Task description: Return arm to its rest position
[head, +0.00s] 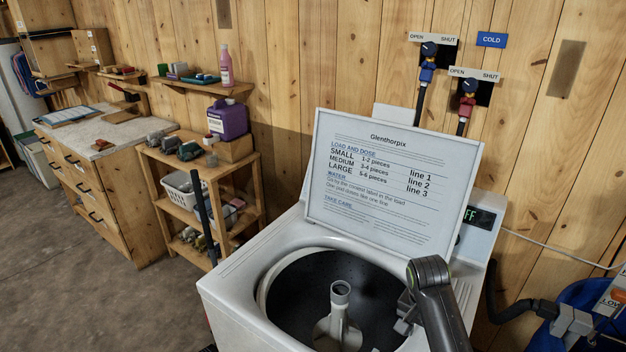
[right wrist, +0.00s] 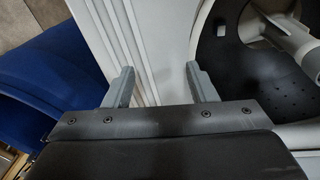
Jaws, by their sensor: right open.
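My right arm comes in from the bottom right of the head view, and its gripper (head: 404,314) is over the right part of the open tub of the white washing machine (head: 240,292). In the right wrist view the two fingers of the gripper (right wrist: 161,85) stand wide apart with nothing between them. Behind them are the machine's pale side and, at right, the dark perforated tub (right wrist: 262,70). The grey agitator (head: 338,315) stands in the tub, left of the gripper. My left gripper is not in view.
The raised lid (head: 393,185) carries printed load instructions. A blue barrel (head: 575,320) and a dark hose (head: 515,312) are at the right. Wooden shelves (head: 225,170) with a purple jug (head: 229,119) stand at left. Floor (head: 110,300) is clear at the lower left.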

